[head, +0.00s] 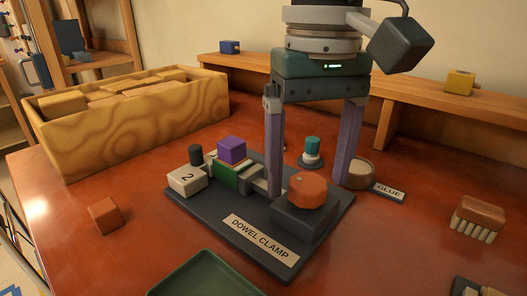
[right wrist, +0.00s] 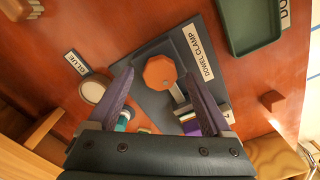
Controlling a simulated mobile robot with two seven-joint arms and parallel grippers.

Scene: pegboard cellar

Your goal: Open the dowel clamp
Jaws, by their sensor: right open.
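The dowel clamp is a dark base plate (head: 225,222) labelled "DOWEL CLAMP". An orange octagonal knob (head: 308,191) tops a dark block at its right end. At its left end are a white block marked 2 (head: 187,180), a green part (head: 226,175) and a purple block (head: 232,150). My right gripper (head: 310,185) is open and points down, empty, with its purple fingers apart near the knob. In the right wrist view the knob (right wrist: 160,73) shows between the fingertips (right wrist: 157,77); contact cannot be told. My left gripper is not in view.
A wooden box of blocks (head: 125,120) stands at the back left. A teal-topped piece (head: 312,148) and a round dish (head: 357,174) by a GLUE label sit behind the clamp. A brush (head: 477,218) lies right, an orange cube (head: 105,215) left, a green tray (head: 205,275) in front.

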